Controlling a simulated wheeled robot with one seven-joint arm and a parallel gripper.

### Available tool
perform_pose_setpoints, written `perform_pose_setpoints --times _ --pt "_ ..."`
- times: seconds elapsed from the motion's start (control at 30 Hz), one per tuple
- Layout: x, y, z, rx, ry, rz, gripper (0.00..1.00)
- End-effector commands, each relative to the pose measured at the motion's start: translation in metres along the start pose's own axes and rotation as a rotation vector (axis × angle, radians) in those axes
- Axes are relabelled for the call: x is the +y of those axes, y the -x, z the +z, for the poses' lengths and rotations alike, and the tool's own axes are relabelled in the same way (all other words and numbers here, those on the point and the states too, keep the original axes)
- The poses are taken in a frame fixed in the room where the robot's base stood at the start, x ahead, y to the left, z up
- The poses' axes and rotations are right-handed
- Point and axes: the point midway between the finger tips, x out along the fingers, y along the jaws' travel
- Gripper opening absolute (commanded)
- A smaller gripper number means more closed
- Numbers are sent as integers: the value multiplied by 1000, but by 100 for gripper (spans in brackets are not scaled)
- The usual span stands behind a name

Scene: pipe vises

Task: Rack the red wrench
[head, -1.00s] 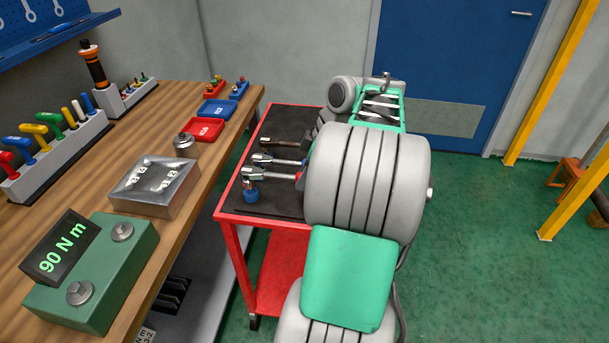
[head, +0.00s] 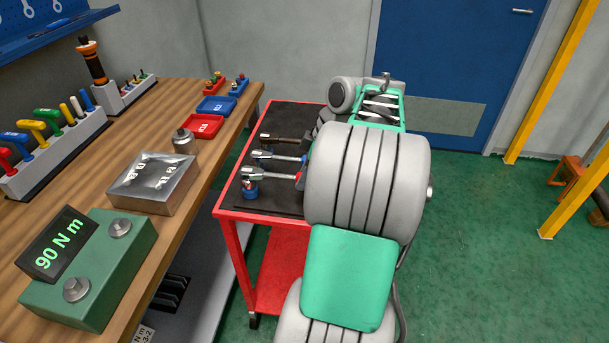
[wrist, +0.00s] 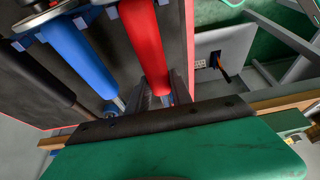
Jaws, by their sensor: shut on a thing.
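The red wrench (head: 265,175) is the nearest of three wrenches at the red cart. Its ratchet head points left, and its red handle shows in the wrist view (wrist: 147,45). My gripper (wrist: 165,100) is shut on the red wrench near the lower end of its handle. In the head view my arm hides the gripper. The blue-handled wrench (head: 275,156) lies beside it, also in the wrist view (wrist: 80,55). A dark-handled wrench (head: 285,140) lies behind. I cannot tell whether the red wrench is clear of the mat.
The red cart (head: 232,222) has a black mat (head: 290,115). A small blue-based item (head: 250,191) stands near the red wrench's head. The wooden bench at left holds a green tester (head: 100,285) reading 90 N m, a metal block (head: 150,185) and a screwdriver rack (head: 50,165).

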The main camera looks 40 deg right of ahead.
Motion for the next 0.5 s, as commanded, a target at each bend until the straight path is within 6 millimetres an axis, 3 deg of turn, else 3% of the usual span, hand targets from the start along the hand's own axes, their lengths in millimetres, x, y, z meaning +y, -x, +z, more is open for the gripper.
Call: perform_pose_setpoints --times 0.5 --pt "0 -6 2 0 1 2 0"
